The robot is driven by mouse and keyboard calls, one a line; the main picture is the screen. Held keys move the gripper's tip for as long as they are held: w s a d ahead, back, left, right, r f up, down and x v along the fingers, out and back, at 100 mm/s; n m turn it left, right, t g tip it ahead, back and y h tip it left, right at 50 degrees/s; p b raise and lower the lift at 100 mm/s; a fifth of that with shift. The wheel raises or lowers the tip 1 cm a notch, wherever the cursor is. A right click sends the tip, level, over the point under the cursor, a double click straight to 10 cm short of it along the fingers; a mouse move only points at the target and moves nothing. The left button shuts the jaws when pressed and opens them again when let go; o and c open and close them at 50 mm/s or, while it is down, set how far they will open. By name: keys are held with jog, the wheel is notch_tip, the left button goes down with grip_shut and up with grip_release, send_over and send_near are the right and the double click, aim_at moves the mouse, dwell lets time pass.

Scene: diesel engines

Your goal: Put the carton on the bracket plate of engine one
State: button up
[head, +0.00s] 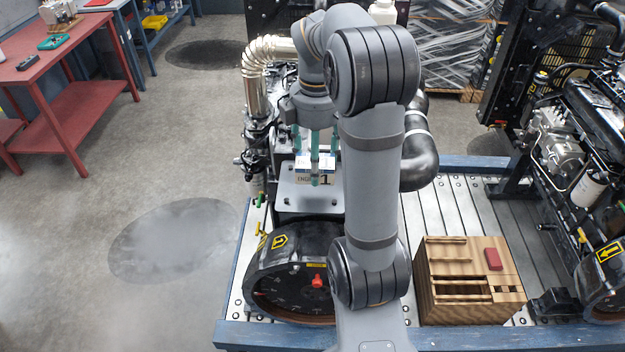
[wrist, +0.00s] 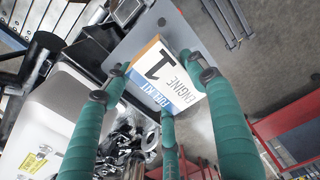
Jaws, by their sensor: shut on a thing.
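The carton (head: 304,179) is a small white box with a blue band and an orange edge. Its printed face, reading "ENGINE 1", shows in the wrist view (wrist: 165,77). My gripper (head: 316,165) has teal fingers shut around the carton; the fingers also show in the wrist view (wrist: 160,85). The grey bracket plate (head: 300,202) of engine one lies directly below the carton in the head view, and part of it shows behind the carton in the wrist view (wrist: 181,32). I cannot tell whether the carton touches the plate. My arm hides the plate's right side.
A silver pipe (head: 252,75) rises left of the plate, and a black pipe (head: 420,160) curves behind my arm. A wooden box (head: 468,300) with slots and a red piece (head: 493,259) stands at right. Another engine (head: 575,150) stands further right. The floor at left is open.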

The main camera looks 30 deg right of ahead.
aim_at(311, 190)
jog(key=shift+a+f, duration=0.4)
jog(key=shift+a, duration=0.4)
notch_tip(311, 190, down, 3)
jog(key=shift+s+d+f, duration=0.1)
jog(key=shift+s+d, duration=0.05)
jog(key=shift+f, duration=0.4)
jog(key=shift+f, duration=0.1)
jog(key=o, duration=1.2)
jog(key=shift+o, duration=0.4)
